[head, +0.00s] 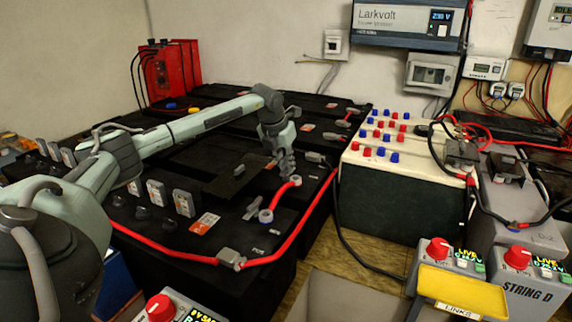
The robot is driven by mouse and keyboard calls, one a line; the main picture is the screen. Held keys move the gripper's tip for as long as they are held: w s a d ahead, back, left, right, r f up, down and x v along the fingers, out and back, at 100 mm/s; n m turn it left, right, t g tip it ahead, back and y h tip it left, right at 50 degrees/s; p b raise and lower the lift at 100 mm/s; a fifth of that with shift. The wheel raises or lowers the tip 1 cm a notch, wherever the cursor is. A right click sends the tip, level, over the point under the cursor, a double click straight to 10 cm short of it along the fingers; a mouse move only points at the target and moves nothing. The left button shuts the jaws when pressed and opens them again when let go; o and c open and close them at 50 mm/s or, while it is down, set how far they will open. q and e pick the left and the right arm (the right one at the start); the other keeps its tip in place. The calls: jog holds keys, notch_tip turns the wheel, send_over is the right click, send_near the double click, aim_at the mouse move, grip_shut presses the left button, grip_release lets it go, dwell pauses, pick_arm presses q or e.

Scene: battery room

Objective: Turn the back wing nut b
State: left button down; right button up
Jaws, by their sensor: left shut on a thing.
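My left gripper (287,172) reaches down onto the black battery bank (190,232), at the back end of a short red link cable (281,196). Its fingers are shut on the back wing nut b, which they mostly hide. The link's back ring lug (295,181) lies right beside the fingertips. The link's front ring lug (266,216) lies nearer me, with a grey wing-shaped piece (252,208) next to it. My right gripper is not in view.
A long red cable (310,230) runs along the battery bank's right edge to a grey clamp (231,259). A white-topped block with red and blue caps (390,166) stands to the right. Control boxes with red knobs (437,249) and a yellow tray (462,288) are at front right.

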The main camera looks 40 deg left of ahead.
pick_arm(q)
jog(key=shift+n, duration=0.4)
jog(key=c, duration=1.6)
grip_release()
jog(key=shift+r, duration=0.1)
jog(key=v, duration=1.2)
jog(key=shift+w+d, duration=0.1)
jog(key=shift+d, duration=0.1)
